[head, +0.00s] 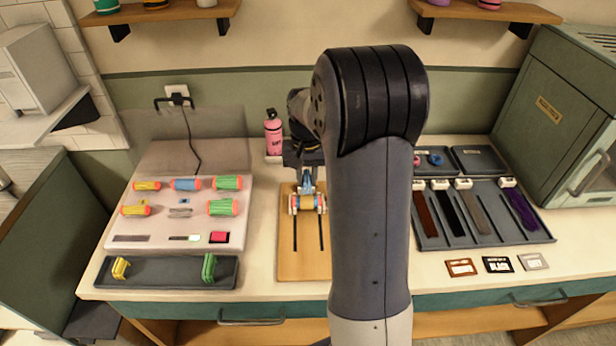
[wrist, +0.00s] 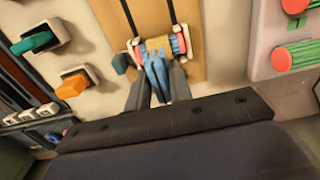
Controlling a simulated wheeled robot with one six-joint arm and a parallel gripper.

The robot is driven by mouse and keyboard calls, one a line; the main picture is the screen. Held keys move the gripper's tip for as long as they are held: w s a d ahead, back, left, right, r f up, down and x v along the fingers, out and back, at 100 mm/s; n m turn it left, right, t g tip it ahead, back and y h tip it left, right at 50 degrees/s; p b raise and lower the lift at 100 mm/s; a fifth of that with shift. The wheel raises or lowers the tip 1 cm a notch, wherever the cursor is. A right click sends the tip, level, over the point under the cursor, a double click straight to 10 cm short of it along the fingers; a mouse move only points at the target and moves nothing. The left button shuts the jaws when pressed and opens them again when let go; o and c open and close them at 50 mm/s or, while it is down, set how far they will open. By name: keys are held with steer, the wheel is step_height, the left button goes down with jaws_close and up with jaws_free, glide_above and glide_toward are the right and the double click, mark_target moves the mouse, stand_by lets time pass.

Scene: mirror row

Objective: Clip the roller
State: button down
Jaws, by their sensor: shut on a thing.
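A roller (head: 307,202) with tan hair wound around its middle and red ends lies on the wooden board (head: 288,262); it also shows in the wrist view (wrist: 158,45). My gripper (wrist: 158,84) is shut on a blue clip (wrist: 156,72), pointing down at the roller. Blue parts of the clip show at both sides of the wound hair, touching or very close to the roller; I cannot tell whether it grips it. In the head view the blue clip (head: 307,184) is partly hidden by my gripper.
A dark tray (head: 165,272) at the left holds a yellow clip (head: 120,267) and a green clip (head: 209,267). Behind it a pale panel (head: 180,225) bears several rollers. A pink bottle (head: 272,135) stands behind the board. Hair swatches (head: 450,215) lie in a tray at the right.

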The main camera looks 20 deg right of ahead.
mark_target(308, 203)
steer(key=shift+f+b, duration=1.9)
steer(key=shift+f, duration=0.85)
steer(key=shift+s+f, duration=0.15)
steer(key=shift+f, duration=0.15)
steer(key=shift+s+a+f+b, duration=0.1)
steer(key=shift+s+f+b, duration=0.1)
steer(key=shift+f+b, duration=0.25)
steer(key=shift+s+a+f+b, duration=0.1)
steer(key=shift+s+f+b, duration=0.1)
steer(key=shift+f+b, duration=0.25)
steer(key=c, duration=1.5)
jaws_free()
steer(key=shift+f, duration=0.1)
steer(key=shift+c, duration=0.2)
steer(key=shift+o, duration=0.5)
steer(key=shift+w+d+r+p, duration=0.1)
steer(key=shift+w+r+p, duration=0.1)
steer(key=shift+r+p, duration=0.75)
steer(key=shift+w+d+r+p, duration=0.1)
steer(key=shift+w+r+p, duration=0.1)
steer(key=shift+r+p, duration=1.95)
steer(key=shift+r, duration=0.65)
